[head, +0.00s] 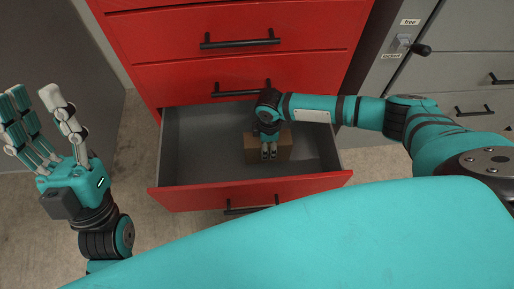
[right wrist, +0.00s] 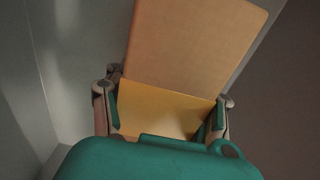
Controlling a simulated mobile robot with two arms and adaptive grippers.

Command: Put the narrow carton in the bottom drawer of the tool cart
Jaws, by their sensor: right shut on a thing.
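The narrow carton (head: 283,148) is a brown box inside the open bottom drawer (head: 195,150) of the red tool cart (head: 140,40). I cannot tell whether it touches the drawer floor. My right gripper (head: 268,152) reaches down over the drawer and is shut on the carton. In the right wrist view the carton (right wrist: 190,50) stands between the two fingers of the right gripper (right wrist: 165,115). My left gripper (head: 45,125) is raised at the left, outside the drawer, with its fingers spread and nothing between them.
The drawer is pulled out, with bare grey floor left and right of the carton. Closed red drawers with black handles (head: 240,39) are above it. A grey cabinet (head: 465,75) with a "free/locked" latch (head: 404,41) stands at the right. Concrete floor (head: 135,140) shows at the left.

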